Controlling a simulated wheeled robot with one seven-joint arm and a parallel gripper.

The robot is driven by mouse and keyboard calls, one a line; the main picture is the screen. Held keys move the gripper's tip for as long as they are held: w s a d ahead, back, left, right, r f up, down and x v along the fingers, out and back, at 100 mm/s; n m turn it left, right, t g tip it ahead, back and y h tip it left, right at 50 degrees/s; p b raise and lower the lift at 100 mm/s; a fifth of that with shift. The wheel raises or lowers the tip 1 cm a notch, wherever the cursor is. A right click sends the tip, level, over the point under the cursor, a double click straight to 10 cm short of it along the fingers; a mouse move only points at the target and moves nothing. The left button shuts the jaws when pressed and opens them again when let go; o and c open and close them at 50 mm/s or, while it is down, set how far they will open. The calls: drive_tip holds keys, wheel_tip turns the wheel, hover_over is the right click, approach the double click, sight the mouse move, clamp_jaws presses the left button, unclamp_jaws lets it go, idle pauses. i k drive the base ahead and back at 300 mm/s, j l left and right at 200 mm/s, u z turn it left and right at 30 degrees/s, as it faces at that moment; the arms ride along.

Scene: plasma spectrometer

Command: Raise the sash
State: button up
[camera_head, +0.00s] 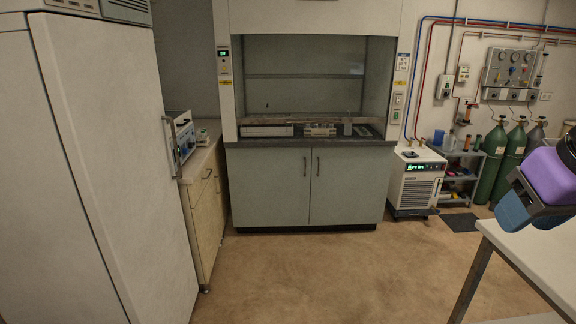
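The fume hood (309,13) stands against the back wall, facing me. A pale horizontal rail (350,119) crosses its opening just above the dark worktop and looks like the bottom edge of the sash. The glass is clear and hard to make out, so the sash's exact height is uncertain. A purple and blue body with dark parts (556,172) juts in at the right edge, far in front of the hood. It looks like part of my arm. No gripper fingers can be made out, and nothing of mine is at the hood.
Open floor (310,270) lies before the hood's base cabinet (270,185). A tall white cabinet (110,150) and a side counter (205,160) bound the left. A white table (540,255) is near right. A chiller (415,183) and green gas cylinders (490,160) stand behind it.

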sight(318, 120)
drive_tip(key=i, duration=3.55)
